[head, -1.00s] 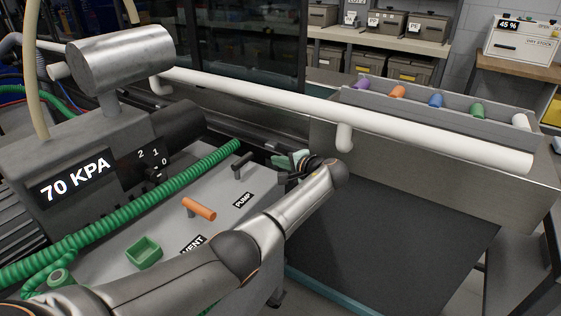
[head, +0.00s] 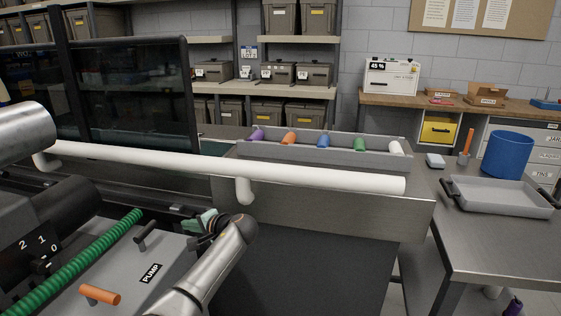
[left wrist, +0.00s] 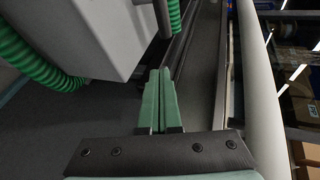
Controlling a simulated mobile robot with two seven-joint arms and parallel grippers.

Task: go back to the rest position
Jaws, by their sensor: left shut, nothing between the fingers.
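My left gripper (head: 203,220) shows in the head view beside the machine's panel, past the dark lever marked PUMP (head: 146,232) and below the long white pipe (head: 225,167). In the left wrist view its two green fingers (left wrist: 159,98) lie together with nothing between them. The fingers are apart from the grey machine box (left wrist: 95,35) and the white pipe (left wrist: 258,80). In the head view my wrist partly hides the gripper. My right gripper is in no view.
A green ribbed hose (head: 88,252) and an orange handle (head: 100,294) are at the lower left. A grey rack (head: 330,158) with several coloured plugs stands behind the pipe. On the right bench are a grey tray (head: 500,197) and a blue drum (head: 507,154).

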